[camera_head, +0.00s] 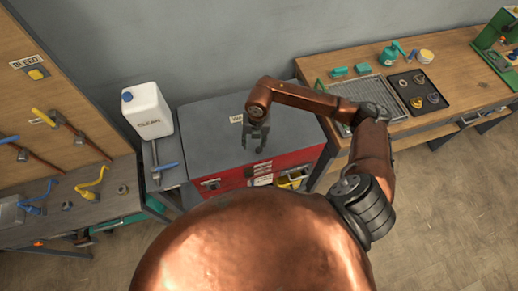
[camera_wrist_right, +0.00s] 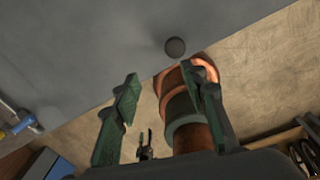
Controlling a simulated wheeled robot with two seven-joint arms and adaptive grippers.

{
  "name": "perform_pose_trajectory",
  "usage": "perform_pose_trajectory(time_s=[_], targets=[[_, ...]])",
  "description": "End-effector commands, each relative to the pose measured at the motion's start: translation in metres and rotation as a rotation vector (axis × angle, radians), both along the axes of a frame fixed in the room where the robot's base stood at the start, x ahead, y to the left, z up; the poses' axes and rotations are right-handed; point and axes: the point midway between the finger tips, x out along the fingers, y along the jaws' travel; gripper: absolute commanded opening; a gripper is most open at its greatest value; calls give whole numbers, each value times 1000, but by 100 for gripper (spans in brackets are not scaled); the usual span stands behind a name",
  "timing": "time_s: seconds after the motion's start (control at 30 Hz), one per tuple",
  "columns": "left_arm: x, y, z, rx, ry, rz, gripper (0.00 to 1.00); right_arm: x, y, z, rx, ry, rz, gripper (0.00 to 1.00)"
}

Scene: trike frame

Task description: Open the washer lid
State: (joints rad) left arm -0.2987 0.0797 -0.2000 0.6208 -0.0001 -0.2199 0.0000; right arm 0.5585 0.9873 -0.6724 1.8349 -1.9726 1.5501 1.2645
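The washer (camera_head: 232,177) is a red cabinet with a flat grey lid (camera_head: 205,130) on top, in the middle of the head view. The lid lies flat and looks closed. My right gripper (camera_head: 256,146) is above the lid, pointing down, with its fingers apart and nothing between them. In the right wrist view, the two fingers (camera_wrist_right: 163,105) are spread. The grey lid surface (camera_wrist_right: 80,50) fills the upper left there, with a dark round knob (camera_wrist_right: 175,47) near its edge, beyond the fingertips.
A white jug (camera_head: 148,110) stands on a small side stand left of the washer. A wooden bench (camera_head: 450,60) on the right carries a grate, a black tray (camera_head: 418,92) and small items. Another bench with tools is at left. The wall is behind.

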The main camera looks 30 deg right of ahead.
Motion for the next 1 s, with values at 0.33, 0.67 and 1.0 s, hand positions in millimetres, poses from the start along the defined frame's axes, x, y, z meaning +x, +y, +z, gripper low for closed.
perform_pose_trajectory(time_s=[0.33,0.67,1.0], targets=[[-2,0,8,0,3,0,40,1,-27,-30,-92,17,-34,39],[-2,0,15,0,2,0,40,2,-27,-72,-90,14,-31,39],[-2,0,16,0,2,0,40,2,-27,-78,-90,13,-29,39]])
